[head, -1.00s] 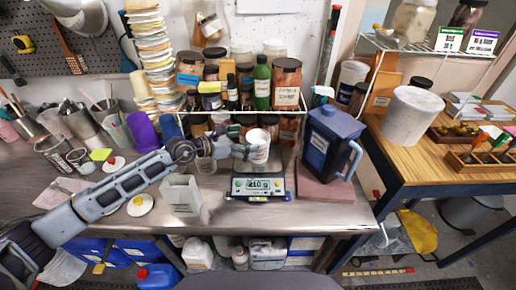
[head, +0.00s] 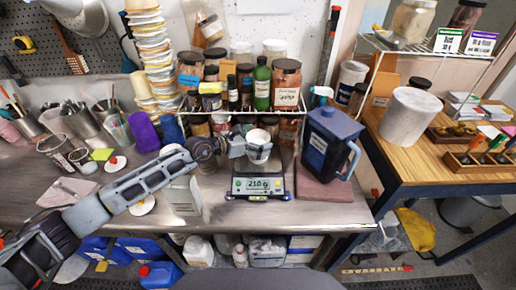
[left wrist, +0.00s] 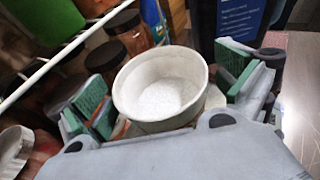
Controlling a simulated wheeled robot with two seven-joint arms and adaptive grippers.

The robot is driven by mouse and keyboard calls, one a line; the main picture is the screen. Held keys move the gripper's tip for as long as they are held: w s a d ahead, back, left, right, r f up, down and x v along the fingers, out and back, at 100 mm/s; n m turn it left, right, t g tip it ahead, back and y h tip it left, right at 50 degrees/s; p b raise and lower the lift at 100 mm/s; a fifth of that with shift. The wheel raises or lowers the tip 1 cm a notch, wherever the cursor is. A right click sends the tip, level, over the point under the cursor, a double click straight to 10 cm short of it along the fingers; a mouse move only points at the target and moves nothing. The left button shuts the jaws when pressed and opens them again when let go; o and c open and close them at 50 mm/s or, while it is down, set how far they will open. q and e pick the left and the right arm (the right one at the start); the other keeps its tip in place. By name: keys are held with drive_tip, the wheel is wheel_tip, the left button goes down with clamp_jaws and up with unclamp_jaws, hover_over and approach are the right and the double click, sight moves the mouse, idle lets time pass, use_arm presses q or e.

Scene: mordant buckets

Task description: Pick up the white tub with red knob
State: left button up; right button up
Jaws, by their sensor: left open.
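A small white tub (head: 258,153) with white powder inside stands at the digital scale (head: 258,187), open at the top with no lid on it. My left gripper (head: 256,141) is open around the upper part of the tub, coming from the left. In the left wrist view the tub (left wrist: 135,103) is between the two green-padded fingers of the left gripper (left wrist: 165,87), with gaps to both pads. A white lid with a red knob (head: 114,165) lies on the bench at the left. Another white lid (head: 141,207) lies nearer, partly behind my arm. My right gripper does not show.
A wire rack of jars (head: 245,108) stands close behind the tub. A dark blue jug (head: 330,140) is right of the scale, and a white carton (head: 183,195) is left of it. The bench front by the scale is clear.

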use_arm(q)
drive_tip(key=c, duration=1.1)
drive_tip(key=shift+c, duration=0.5)
drive_tip(key=shift+r, duration=0.75)
wheel_tip(320, 180, up, 27)
drive_tip(key=b, duration=0.3)
drive_tip(key=shift+f, duration=0.2)
